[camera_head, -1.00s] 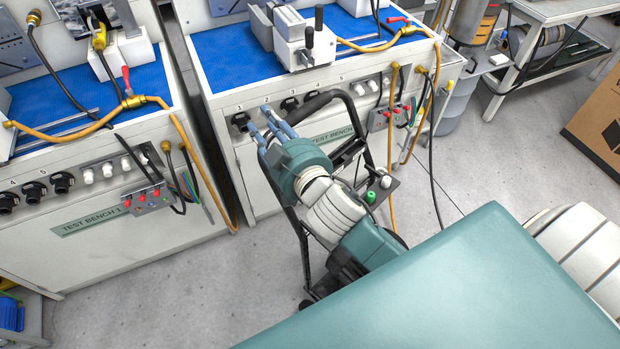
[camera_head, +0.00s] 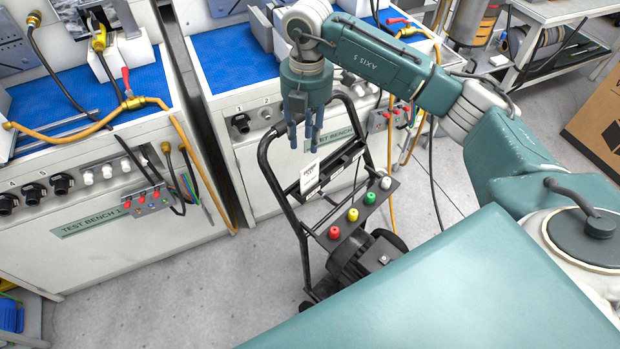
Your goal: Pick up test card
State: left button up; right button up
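The test card (camera_head: 309,178) is a small white card with dark print. It stands tilted in a slot or holder on the black wheeled cart (camera_head: 282,196). My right gripper (camera_head: 305,146) comes in from the right and points down, with its blue fingers just above the card's top edge. The fingers are apart with nothing seen between them. The card appears below the fingertips; whether they touch it I cannot tell. My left gripper is not in view.
The cart carries a panel with red (camera_head: 334,232), yellow (camera_head: 352,215), green (camera_head: 369,198) and white knobs. Test Bench 1 (camera_head: 60,270) stands left, and a second bench (camera_head: 262,190) stands behind the cart. Hoses hang at the benches. Grey floor is clear left of the cart.

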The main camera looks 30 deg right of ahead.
aim_at(309, 166)
jog(key=f+p, duration=0.1)
jog(key=f, duration=0.2)
jog(key=f+p, duration=0.1)
jog(key=f, duration=0.3)
jog(key=f+p, duration=0.1)
jog(key=f, duration=0.2)
jog(key=shift+s+d+f, duration=0.25)
jog(key=shift+d, duration=0.05)
grip_shut()
